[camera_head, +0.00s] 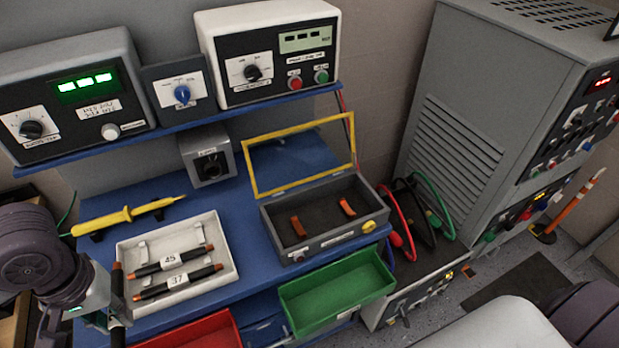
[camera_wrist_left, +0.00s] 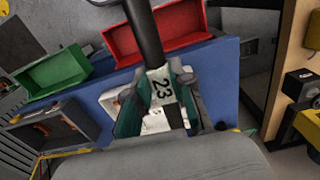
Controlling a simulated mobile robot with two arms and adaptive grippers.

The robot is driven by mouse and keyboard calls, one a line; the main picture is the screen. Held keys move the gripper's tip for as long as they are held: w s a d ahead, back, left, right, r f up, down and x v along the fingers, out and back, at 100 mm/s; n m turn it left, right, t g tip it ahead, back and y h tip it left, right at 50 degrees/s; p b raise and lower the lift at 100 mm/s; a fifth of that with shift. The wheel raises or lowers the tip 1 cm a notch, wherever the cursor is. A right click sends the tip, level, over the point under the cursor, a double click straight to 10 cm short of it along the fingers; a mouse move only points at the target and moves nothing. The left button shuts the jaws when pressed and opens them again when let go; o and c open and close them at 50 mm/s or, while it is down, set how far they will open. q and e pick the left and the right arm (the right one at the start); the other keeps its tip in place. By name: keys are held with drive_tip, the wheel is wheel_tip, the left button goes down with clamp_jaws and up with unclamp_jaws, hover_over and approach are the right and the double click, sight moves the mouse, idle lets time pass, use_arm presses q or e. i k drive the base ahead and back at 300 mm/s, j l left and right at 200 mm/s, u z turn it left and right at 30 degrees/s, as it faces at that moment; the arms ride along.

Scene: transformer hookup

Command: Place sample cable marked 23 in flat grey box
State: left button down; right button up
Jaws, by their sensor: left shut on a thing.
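My left gripper (camera_head: 102,316) is at the lower left, in front of the white tray's left end. It is shut on a black cable (camera_head: 117,285) with an orange tip, held roughly upright. In the left wrist view the cable's white label reads 23 (camera_wrist_left: 161,88), between the two fingers of the gripper (camera_wrist_left: 160,100). The flat grey box (camera_head: 335,238) stands right of the tray with its yellow-framed clear lid (camera_head: 250,172) raised. Two orange holders (camera_head: 298,227) (camera_head: 347,207) sit inside it, with no cable. My right gripper is out of view.
The white tray (camera_head: 227,240) holds cables marked 45 (camera_head: 168,262) and 37 (camera_head: 175,282). A yellow probe (camera_head: 115,217) lies behind it. A green bin (camera_head: 335,290) and a red bin (camera_head: 190,332) stick out at the bench front. Instruments stand on the shelf above.

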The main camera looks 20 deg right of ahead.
sight(324, 218)
drive_tip(key=z, duration=0.45)
drive_tip(key=j+z, duration=0.1)
drive_tip(key=z, duration=0.4)
drive_tip(key=j+z, duration=0.1)
drive_tip(key=z, duration=0.35)
drive_tip(key=j+z, duration=0.1)
drive_tip(key=z, duration=0.4)
drive_tip(key=k+j+z, duration=0.2)
drive_tip(key=j+z, duration=0.15)
drive_tip(key=j, duration=0.25)
